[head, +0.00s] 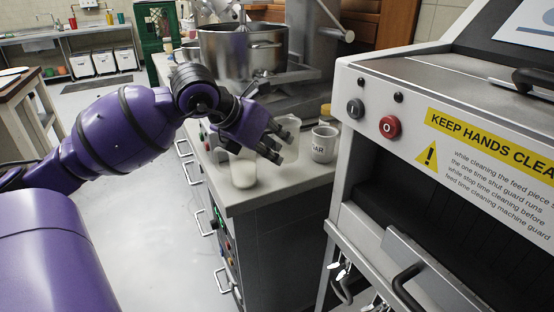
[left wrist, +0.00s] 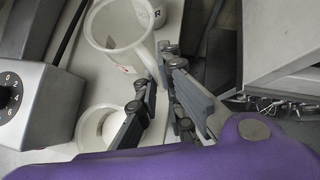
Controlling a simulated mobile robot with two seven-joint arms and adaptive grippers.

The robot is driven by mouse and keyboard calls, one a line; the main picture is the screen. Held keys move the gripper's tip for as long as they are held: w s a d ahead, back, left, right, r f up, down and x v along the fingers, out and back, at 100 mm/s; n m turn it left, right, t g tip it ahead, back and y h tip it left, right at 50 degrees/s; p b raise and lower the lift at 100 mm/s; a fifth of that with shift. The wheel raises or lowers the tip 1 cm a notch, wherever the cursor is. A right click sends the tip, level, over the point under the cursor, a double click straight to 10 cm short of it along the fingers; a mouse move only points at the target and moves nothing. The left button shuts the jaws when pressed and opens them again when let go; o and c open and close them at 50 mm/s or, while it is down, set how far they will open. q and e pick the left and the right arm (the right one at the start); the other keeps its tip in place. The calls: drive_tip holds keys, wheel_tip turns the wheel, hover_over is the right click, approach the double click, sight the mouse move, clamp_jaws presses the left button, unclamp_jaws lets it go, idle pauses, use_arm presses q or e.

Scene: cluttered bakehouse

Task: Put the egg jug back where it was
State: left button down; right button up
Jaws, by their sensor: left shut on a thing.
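The egg jug, a pale translucent jug with a handle, is at my left gripper in the left wrist view (left wrist: 118,48). In the head view the jug (head: 291,126) shows partly behind the fingers, over the worktop. My left gripper (head: 276,147) is shut on the jug; its fingers (left wrist: 163,100) meet at the handle side, and the exact grip is partly hidden. The jug looks about upright. I cannot tell whether its base touches the worktop. My right gripper is in neither view.
A clear cup with white contents (head: 243,174) stands at the worktop's (head: 290,185) front edge, close below the gripper. A lettered white container (head: 324,146) stands to the right. A large steel bowl (head: 240,52) is behind. A machine with a warning label (head: 440,165) borders the right.

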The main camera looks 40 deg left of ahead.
use_arm(q)
drive_tip(key=shift+w+f, duration=0.15)
drive_tip(key=shift+f, duration=0.05)
drive_tip(key=shift+w+a+f, duration=0.1)
drive_tip(key=shift+w+f, duration=0.05)
drive_tip(key=shift+f, duration=0.8)
drive_tip(key=shift+w+a+f, duration=0.1)
drive_tip(key=shift+f, duration=0.8)
drive_tip(key=shift+f, duration=0.2)
drive_tip(key=c, duration=2.2)
unclamp_jaws()
drive_tip(key=shift+r, duration=0.1)
